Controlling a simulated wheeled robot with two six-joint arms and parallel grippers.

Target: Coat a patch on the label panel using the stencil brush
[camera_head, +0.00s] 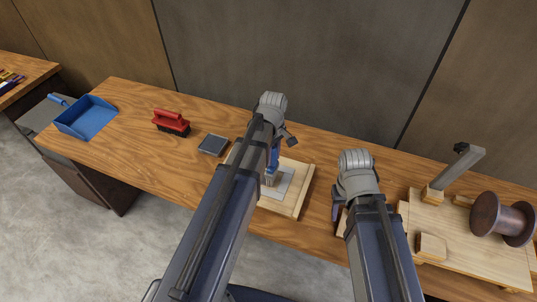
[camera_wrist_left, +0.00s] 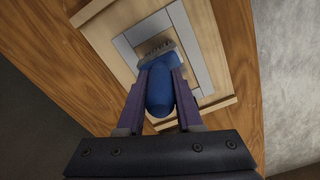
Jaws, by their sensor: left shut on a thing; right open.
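The stencil brush has a blue handle (camera_wrist_left: 160,88) and a grey ferrule with short bristles; it also shows in the head view (camera_head: 274,160). My left gripper (camera_wrist_left: 160,82) is shut on its handle. The label panel (camera_head: 299,203) is a pale wooden board with edge strips, and a grey stencil frame (camera_wrist_left: 199,65) lies on it around a bare wood opening. The brush head is over this opening. Whether the bristles touch the wood is unclear. My right gripper (camera_head: 338,205) is open at the table's front, right of the panel, partly hidden by its arm.
A dark square pad (camera_head: 213,144) lies left of the panel. A red-handled brush (camera_head: 171,123) and a blue dustpan (camera_head: 86,119) are further left. At right, a wooden base (camera_head: 466,251) bears a brown reel (camera_head: 503,219) and a slanted post (camera_head: 458,169). A wall stands behind the table.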

